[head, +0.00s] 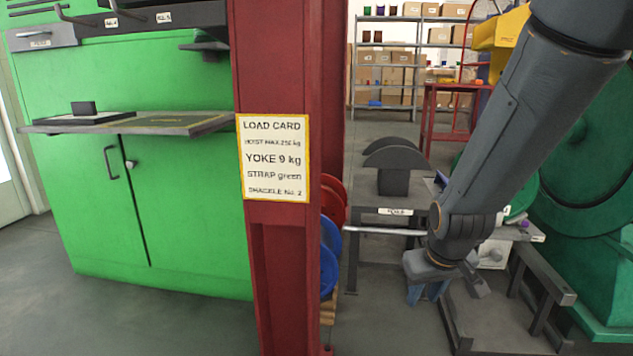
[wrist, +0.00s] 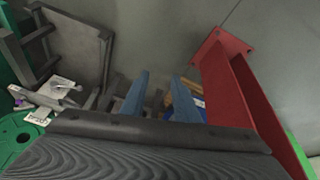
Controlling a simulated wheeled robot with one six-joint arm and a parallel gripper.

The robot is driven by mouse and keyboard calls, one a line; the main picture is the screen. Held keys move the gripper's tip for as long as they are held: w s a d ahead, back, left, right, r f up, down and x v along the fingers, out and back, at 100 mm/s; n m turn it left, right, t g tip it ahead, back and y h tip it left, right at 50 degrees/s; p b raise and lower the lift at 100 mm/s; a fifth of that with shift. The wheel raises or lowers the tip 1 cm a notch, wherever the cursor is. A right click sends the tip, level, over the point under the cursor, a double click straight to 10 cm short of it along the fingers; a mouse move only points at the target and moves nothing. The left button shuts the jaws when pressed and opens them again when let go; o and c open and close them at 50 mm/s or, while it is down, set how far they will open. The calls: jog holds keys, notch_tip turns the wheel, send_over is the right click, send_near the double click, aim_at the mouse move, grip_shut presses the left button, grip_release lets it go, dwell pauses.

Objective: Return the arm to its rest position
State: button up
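My arm (head: 530,130) comes down from the upper right of the head view, bent at a dark joint low in the middle right. My gripper (head: 424,296) hangs below that joint, its blue fingers pointing down beside the red column. In the wrist view the two blue fingers of my gripper (wrist: 160,92) stand apart with a gap between them. Nothing is held between them; only floor and things farther below show there. The arm hides part of the green machine and bench behind it.
A red column (head: 280,240) with a load card (head: 274,158) stands left of my gripper; its foot shows in the wrist view (wrist: 235,85). Blue and red reels (head: 330,240) sit behind it. A dark frame (head: 500,310) and green machine (head: 580,200) are at right. Floor is clear at left.

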jog(key=s+a+r+m+g, duration=0.15)
jog(key=s+a, duration=0.25)
jog(key=s, duration=0.6)
jog(key=s+a+r+n+g+y+p, duration=0.1)
jog(key=s+a+r+n, duration=0.3)
jog(key=s+a, duration=0.5)
jog(key=s+a+r+n+g+y+p, duration=0.1)
jog(key=s+a+r+n+g, duration=0.15)
jog(key=s+a+r, duration=0.65)
jog(key=d+r+m+p, duration=0.2)
jog(key=d+r+p, duration=0.4)
jog(key=p, duration=0.6)
jog(key=w+d+r+m+h+p, duration=0.1)
jog(key=d+r+m+p, duration=0.1)
jog(key=d+r+p, duration=0.4)
jog(key=w+d+r+m+p, duration=0.1)
jog(key=d+r+p, duration=0.5)
jog(key=r+p, duration=0.7)
jog(key=m+p, duration=0.1)
jog(key=p, duration=0.6)
jog(key=shift+d+r+m+t+h, duration=0.3)
jog(key=shift+r, duration=0.05)
